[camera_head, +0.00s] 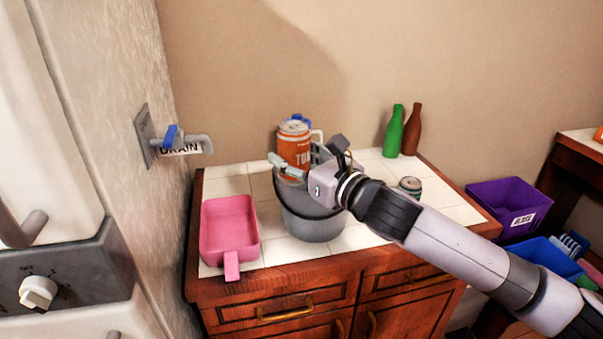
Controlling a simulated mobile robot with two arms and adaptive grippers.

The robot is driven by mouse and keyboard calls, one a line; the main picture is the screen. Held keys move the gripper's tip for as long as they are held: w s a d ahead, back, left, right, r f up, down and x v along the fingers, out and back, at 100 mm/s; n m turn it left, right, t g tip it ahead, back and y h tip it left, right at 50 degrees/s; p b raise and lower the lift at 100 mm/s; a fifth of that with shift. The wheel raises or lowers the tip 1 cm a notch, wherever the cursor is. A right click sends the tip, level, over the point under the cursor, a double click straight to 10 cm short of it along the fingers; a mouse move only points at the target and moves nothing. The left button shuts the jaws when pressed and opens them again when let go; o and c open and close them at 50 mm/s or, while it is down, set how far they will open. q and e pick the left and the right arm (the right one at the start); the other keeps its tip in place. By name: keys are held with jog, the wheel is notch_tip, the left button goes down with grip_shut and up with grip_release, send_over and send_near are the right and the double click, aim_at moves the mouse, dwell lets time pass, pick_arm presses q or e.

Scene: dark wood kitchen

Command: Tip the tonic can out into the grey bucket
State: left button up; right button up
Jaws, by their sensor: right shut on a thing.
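The tonic can (294,145) is orange with a silver top and stands upright, above the back left rim of the bucket in the picture. My right gripper (298,168) is shut on the can, its arm reaching in from the right. The grey bucket (315,224) stands on the white tiled counter, below the gripper. Its inside is mostly hidden behind the gripper. My left gripper is not in view.
A pink scoop-like tray (229,232) lies left of the bucket. A small can (410,186) stands right, partly behind my arm. Green (393,132) and brown (412,130) bottles stand at the back. A wall tap (180,142) juts out at left. A purple bin (508,205) is right of the counter.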

jog(key=shift+s+a+f+g, duration=0.1)
jog(key=shift+s+a+g, duration=0.3)
jog(key=shift+a, duration=0.3)
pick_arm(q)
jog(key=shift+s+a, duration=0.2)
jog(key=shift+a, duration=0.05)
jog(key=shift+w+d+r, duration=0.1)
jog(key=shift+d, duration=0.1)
pick_arm(e)
jog(key=shift+d, duration=0.1)
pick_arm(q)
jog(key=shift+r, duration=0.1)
